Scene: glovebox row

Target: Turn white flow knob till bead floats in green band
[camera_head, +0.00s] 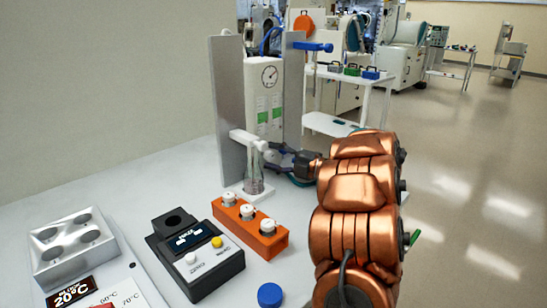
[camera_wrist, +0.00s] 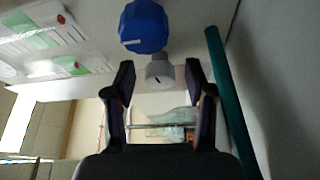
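The white flow knob (camera_wrist: 160,70) shows in the wrist view with a dark pointer line on its face. My gripper (camera_wrist: 158,74) is open, its fingertips on either side of the knob with gaps showing on both sides. A larger blue knob (camera_wrist: 143,27) is just above it in that view. Two flow scales with green bands (camera_wrist: 72,68) lie at the left, each with a small red mark that may be a bead; I cannot tell its exact level. In the head view my gripper (camera_head: 275,157) is at the foot of the white gauge panel (camera_head: 251,100).
A glass bottle (camera_head: 254,180) stands close to my gripper. An orange block with vials (camera_head: 262,236), a black meter (camera_head: 215,275) and a blue cap (camera_head: 270,295) are on the bench. A teal tube (camera_wrist: 228,95) runs beside my right finger in the wrist view.

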